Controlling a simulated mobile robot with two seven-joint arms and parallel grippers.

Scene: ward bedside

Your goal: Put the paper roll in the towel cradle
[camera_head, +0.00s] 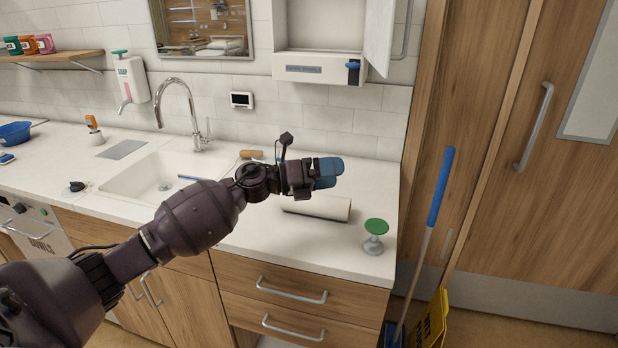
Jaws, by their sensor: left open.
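The paper roll (318,209) is a white cylinder lying on its side on the counter, right of the sink. The towel cradle (309,66) appears to be the white wall-mounted dispenser above, with its front door (379,36) swung open to the right. Its upper inside is partly cut off by the picture's top. My left gripper (329,172) has blue fingertips and hangs above and just behind the roll in the picture. It is open, and nothing shows between its fingers. My right gripper is not in view.
A green-topped metal stand (375,236) is on the counter right of the roll. The sink (160,177) with its tall faucet (190,110) lies left. A brown-handled item (251,154) sits near the wall. A blue-handled mop (434,205) leans beside the counter's right end.

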